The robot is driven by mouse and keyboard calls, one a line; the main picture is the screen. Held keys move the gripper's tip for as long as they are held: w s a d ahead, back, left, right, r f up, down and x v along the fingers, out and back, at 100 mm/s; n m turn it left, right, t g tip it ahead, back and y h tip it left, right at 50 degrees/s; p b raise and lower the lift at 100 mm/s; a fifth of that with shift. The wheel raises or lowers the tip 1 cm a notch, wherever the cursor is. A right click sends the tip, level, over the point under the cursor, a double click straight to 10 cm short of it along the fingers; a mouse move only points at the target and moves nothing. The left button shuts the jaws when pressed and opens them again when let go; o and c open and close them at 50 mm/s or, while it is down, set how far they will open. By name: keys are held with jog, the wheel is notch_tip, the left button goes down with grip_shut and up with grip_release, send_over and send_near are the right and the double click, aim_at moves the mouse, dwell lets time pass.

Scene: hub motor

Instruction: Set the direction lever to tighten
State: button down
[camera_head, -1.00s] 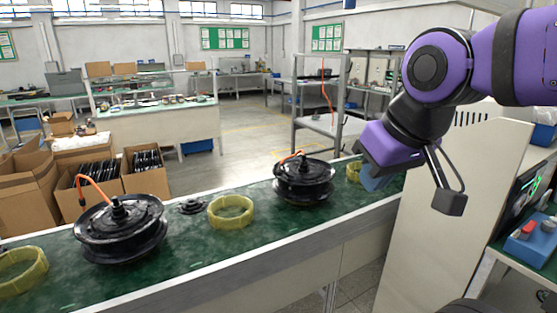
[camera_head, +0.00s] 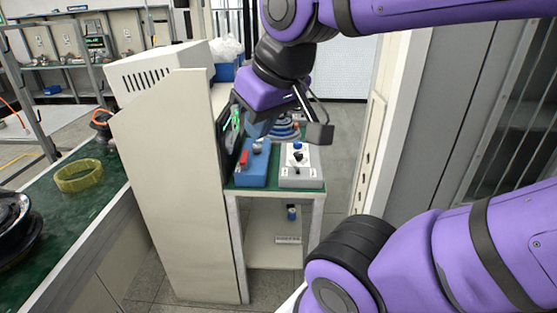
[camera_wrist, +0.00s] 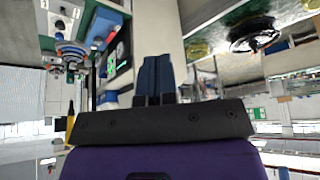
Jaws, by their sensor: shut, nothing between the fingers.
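A grey-white control box (camera_head: 301,168) with black knobs or levers on top stands on a small table right of a tall white panel. A blue control box (camera_head: 252,163) with a red part and a knob stands left of it. Which part is the direction lever, and its setting, I cannot tell. My gripper (camera_head: 257,127) hangs in the air above and behind the blue box, touching neither box as far as I can see. In the wrist view, the blue fingers (camera_wrist: 154,80) are together and empty. The grey-white box (camera_wrist: 58,14) also shows there, at upper left.
The small table (camera_head: 236,190) has a lower shelf. The tall white panel (camera_head: 178,190) separates it from the green conveyor (camera_head: 75,205), which carries a yellow ring (camera_head: 79,175). A blue-and-white stacked round object (camera_head: 283,128) stands behind the boxes. Grey cabinets stand at right.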

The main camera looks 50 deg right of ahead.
jog(key=w+d+f+m+g+h, duration=0.1)
jog(key=w+d+f+g+h, duration=1.05)
jog(key=d+f, duration=0.7)
jog(key=w+d+f+n+t+h, duration=0.2)
jog(key=w+f+n+t, duration=0.3)
jog(key=f, duration=0.5)
jog(key=w+d+f+n+t+h, duration=0.1)
jog(key=w+f+n+t+h, duration=0.3)
jog(key=f+t, duration=0.5)
jog(key=w+f+n, duration=0.1)
jog(key=w, duration=0.1)
jog(key=shift+w+d+f+n, duration=0.2)
jog(key=shift+w+d+n, duration=0.1)
jog(key=shift+w+d, duration=0.1)
